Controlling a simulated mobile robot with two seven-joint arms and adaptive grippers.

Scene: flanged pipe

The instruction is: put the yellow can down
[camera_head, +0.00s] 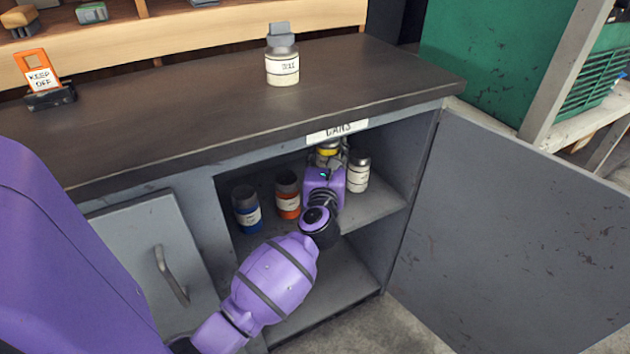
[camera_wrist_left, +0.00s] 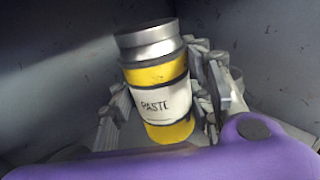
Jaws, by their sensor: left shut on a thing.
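The yellow can (camera_wrist_left: 158,75), with a silver lid and a white label reading PASTE, is between the fingers of my left gripper (camera_wrist_left: 165,105), which is shut on it. In the head view the yellow can (camera_head: 328,149) shows only at its top, behind my left gripper (camera_head: 329,160), inside the open cabinet marked CANS. The can leans slightly in the wrist view. I cannot tell whether its base touches the cabinet shelf (camera_head: 380,208). My right gripper is not in view.
On the shelf, a blue can (camera_head: 247,213) and an orange can (camera_head: 288,200) stand left of my gripper, and a white can (camera_head: 358,174) stands close on its right. The open cabinet door (camera_head: 510,230) is at the right.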

